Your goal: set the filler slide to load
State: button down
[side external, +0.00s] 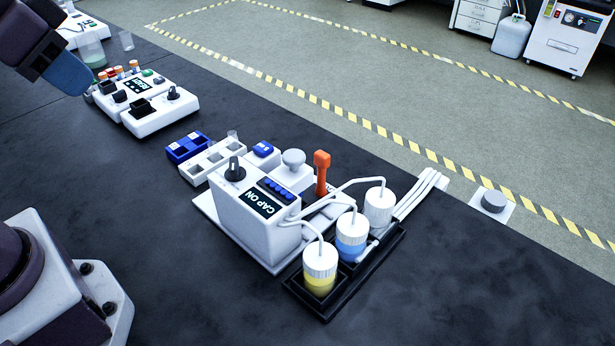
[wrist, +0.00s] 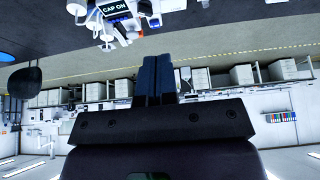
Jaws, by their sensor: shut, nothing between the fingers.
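The white filler (side external: 245,225) stands on the dark bench, with a display reading "CAP ON", a black dial (side external: 235,168) and a row of blue buttons. Behind it are a white round knob (side external: 293,158) and an upright orange lever (side external: 321,170). I cannot tell which part is the slide or read its position. The filler's display (wrist: 114,9) also shows at the top of the wrist view. My gripper (side external: 72,80) is high at the upper left, well away from the filler. Its blue fingers (wrist: 158,78) are together and empty in the wrist view.
A black tray (side external: 328,312) holds yellow, blue and clear-looking bottles, with tubes to the filler. Blue (side external: 187,148) and white (side external: 213,162) racks stand behind it. Another white device (side external: 160,112) with a dial stands further left.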

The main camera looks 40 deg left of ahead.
dwell(0.4)
jog(key=c, duration=1.5)
grip_release()
jog(key=o, duration=0.7)
jog(key=shift+w+d+f+g, duration=0.15)
jog(key=shift+w+f+g, duration=0.15)
jog(key=shift+f, duration=0.2)
jog(key=shift+w+d+f+g, duration=0.2)
jog(key=shift+f+g, duration=0.1)
jog(key=shift+f, duration=0.15)
jog(key=g, duration=0.4)
send_over(322, 154)
jog(key=shift+f, duration=5.75)
notch_tip(322, 154, down, 12)
